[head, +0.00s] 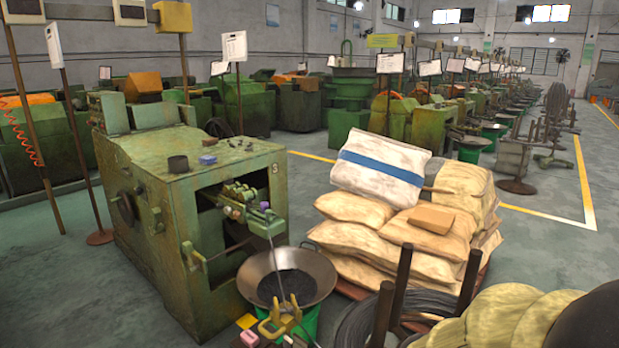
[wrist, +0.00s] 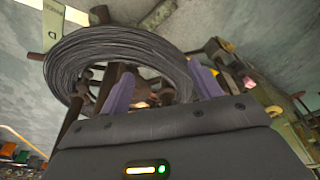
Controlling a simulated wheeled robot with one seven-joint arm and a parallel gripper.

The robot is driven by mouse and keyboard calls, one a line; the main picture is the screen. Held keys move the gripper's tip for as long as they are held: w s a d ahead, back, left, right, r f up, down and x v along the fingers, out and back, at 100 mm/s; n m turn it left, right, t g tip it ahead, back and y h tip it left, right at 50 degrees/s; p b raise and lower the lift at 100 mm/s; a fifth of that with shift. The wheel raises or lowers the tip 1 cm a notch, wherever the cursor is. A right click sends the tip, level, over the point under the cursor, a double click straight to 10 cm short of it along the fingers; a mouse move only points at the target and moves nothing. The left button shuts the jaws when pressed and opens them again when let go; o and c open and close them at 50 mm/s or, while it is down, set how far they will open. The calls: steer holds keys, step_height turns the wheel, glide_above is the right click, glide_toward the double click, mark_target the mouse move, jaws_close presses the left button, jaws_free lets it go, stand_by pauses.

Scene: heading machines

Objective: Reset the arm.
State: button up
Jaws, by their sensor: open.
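My gripper (wrist: 163,84) shows in the wrist view as two purple fingers standing wide apart above a dark grey gripper body. Nothing is held between the fingers. I cannot tell whether the gripper touches the coil. I cannot make out the gripper in the head view.
The head view shows a green machine (head: 140,200), a wide metal pan (head: 322,268), and stacked sacks (head: 350,240) with a cardboard box (head: 431,219). A wire coil (head: 352,325) with brown posts lies in front. Open floor (head: 540,265) is at right.

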steer(key=w+p+v, duration=0.2)
steer(key=p+v, duration=0.7)
steer(key=w+r+p+v, duration=0.1)
steer(key=w+p+v, duration=0.1)
steer(key=p+v, duration=0.8)
steer(key=shift+r, duration=0.35)
steer(key=shift+w, duration=0.1)
steer(key=shift+c, duration=0.2)
